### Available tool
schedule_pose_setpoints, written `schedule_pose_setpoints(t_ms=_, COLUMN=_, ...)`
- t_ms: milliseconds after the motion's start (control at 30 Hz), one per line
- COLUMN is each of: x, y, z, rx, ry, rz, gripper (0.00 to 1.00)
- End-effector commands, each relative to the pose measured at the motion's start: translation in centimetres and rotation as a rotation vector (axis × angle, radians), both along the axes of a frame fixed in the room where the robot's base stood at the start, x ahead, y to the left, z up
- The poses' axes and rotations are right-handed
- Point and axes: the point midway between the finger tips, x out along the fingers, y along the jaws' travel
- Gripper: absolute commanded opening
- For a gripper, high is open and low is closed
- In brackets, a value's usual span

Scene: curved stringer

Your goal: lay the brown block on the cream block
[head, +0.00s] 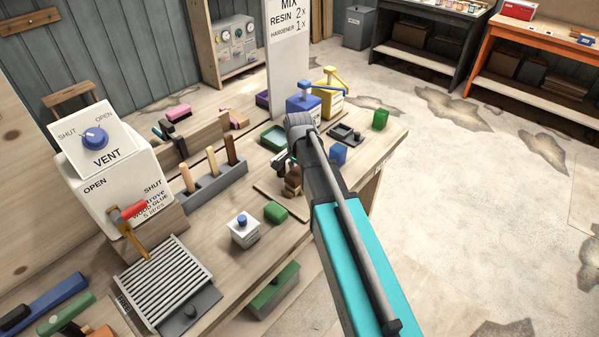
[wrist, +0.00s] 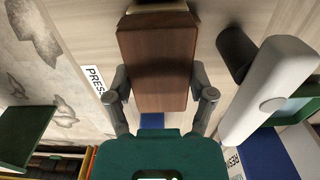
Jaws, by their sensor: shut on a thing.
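The brown block (wrist: 157,65) is between the two fingers of my gripper (wrist: 160,95) in the wrist view, and both fingers are against its sides. In the head view my gripper (head: 290,168) is over the bench, and the brown block (head: 292,183) shows only in part at its fingers. A cream edge (wrist: 157,7), which may be the cream block, shows past the far end of the brown block in the wrist view. I cannot tell whether the two touch. I cannot make out the cream block in the head view, where my arm covers part of the bench.
A blue block (head: 339,154), a dark tray (head: 347,134) and a green block (head: 380,118) lie right of my gripper. Another green block (head: 276,211) and a white blue-capped jar (head: 243,230) stand nearer the front. Blue and yellow containers stand behind.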

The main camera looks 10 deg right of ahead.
Motion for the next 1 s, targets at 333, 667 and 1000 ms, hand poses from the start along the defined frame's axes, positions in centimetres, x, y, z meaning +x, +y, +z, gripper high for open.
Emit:
schedule_pose_setpoints(t_ms=333, x=0.0, y=-0.01, z=-0.31, rx=0.0, ry=0.0, rz=0.0, gripper=0.22)
schedule_pose_setpoints(t_ms=667, x=0.0, y=-0.01, z=-0.59, rx=0.0, ry=0.0, rz=0.0, gripper=0.22)
schedule_pose_setpoints(t_ms=1000, x=0.0, y=-0.01, z=-0.64, rx=0.0, ry=0.0, rz=0.0, gripper=1.0)
